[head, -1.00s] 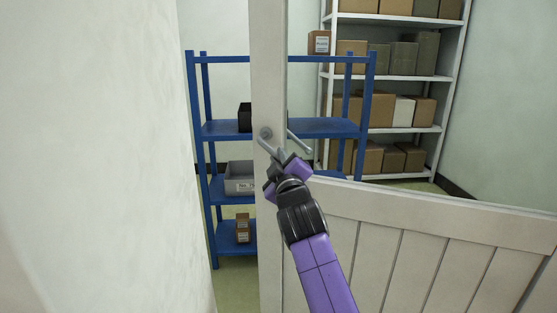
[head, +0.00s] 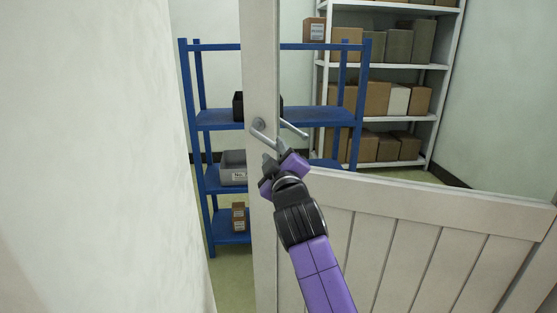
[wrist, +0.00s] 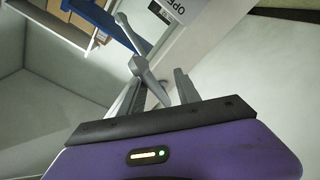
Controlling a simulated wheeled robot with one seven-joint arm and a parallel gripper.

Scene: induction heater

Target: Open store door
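The store door (head: 262,210) is pale, with a planked lower half and a see-through upper part. It stands ajar, with a gap on its left. A grey lever handle (head: 260,126) sits on its left stile, and another lever (head: 293,129) shows on the far side. My gripper (head: 276,155) is just below the near handle, at its lever end. In the wrist view, the handle (wrist: 142,65) reaches down between the spread fingers of my gripper (wrist: 157,80). I cannot tell whether a finger touches it.
A white wall (head: 90,150) stands close on the left. Behind the door are a blue shelf unit (head: 210,120) with bins and a white rack (head: 385,66) full of boxes. Green floor shows through the gap.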

